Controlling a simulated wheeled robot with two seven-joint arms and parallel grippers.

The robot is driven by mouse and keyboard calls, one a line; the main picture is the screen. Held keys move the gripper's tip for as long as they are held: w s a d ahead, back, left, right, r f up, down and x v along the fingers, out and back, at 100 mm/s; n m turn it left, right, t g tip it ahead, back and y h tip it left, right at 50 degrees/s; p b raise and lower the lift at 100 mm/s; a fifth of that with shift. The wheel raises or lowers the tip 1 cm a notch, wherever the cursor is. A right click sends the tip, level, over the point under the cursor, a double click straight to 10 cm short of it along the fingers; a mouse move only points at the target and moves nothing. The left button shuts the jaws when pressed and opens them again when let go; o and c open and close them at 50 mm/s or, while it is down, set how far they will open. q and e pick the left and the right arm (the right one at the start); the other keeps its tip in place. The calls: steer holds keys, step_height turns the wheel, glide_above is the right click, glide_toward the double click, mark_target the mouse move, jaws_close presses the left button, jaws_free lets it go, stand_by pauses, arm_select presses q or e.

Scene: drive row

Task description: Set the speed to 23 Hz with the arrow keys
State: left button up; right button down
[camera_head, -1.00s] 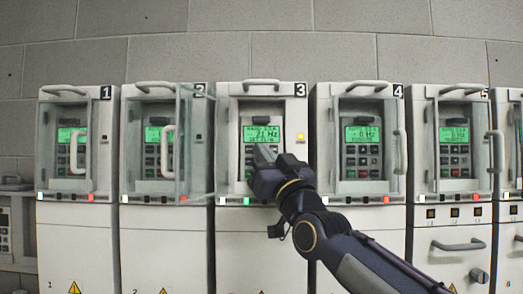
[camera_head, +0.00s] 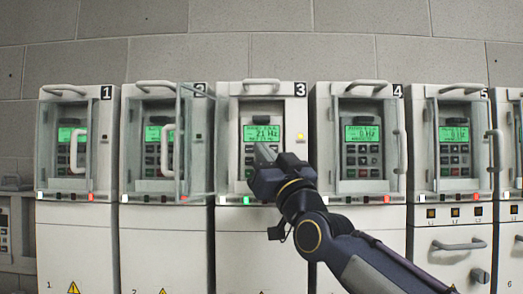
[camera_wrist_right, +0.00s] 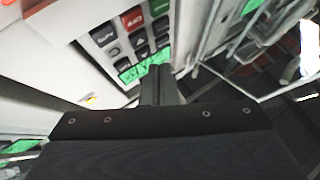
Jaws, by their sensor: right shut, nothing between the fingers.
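Drive 3 (camera_head: 228,150) is a white cabinet in the middle of the head view. Its green display (camera_head: 262,134) appears to read 21 Hz; the smaller text is unclear. My right gripper (camera_head: 264,153) is shut and empty, in front of the keypad (camera_head: 249,161) just below the display, and hides most of it. The right wrist view shows the gripper's shut fingers (camera_wrist_right: 158,80) near the keypad (camera_wrist_right: 132,36), which has black keys, a red key and a green key. I cannot tell whether the fingertips touch a key. My left gripper is out of view.
Drives 1 (camera_head: 48,150) and 2 (camera_head: 127,195) stand to the left, drives 4 (camera_head: 322,150) and 5 (camera_head: 418,150) to the right. Clear covers with handles project from these neighbours, near both sides of drive 3. A yellow lamp (camera_head: 301,136) sits beside drive 3's display.

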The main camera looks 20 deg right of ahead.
steer(key=shift+w, duration=0.15)
steer(key=shift+w+d, duration=0.1)
steer(key=shift+w, duration=0.2)
steer(key=shift+w+d, duration=0.1)
steer(key=shift+w, duration=0.2)
stand_by(0.5)
steer(key=shift+s, duration=0.1)
steer(key=shift+s+a+b, duration=0.2)
steer(key=shift+s+b, duration=0.1)
steer(key=shift+s, duration=0.4)
steer(key=shift+w, duration=0.1)
stand_by(0.3)
steer(key=shift+w+d, duration=0.1)
steer(key=shift+w, duration=0.25)
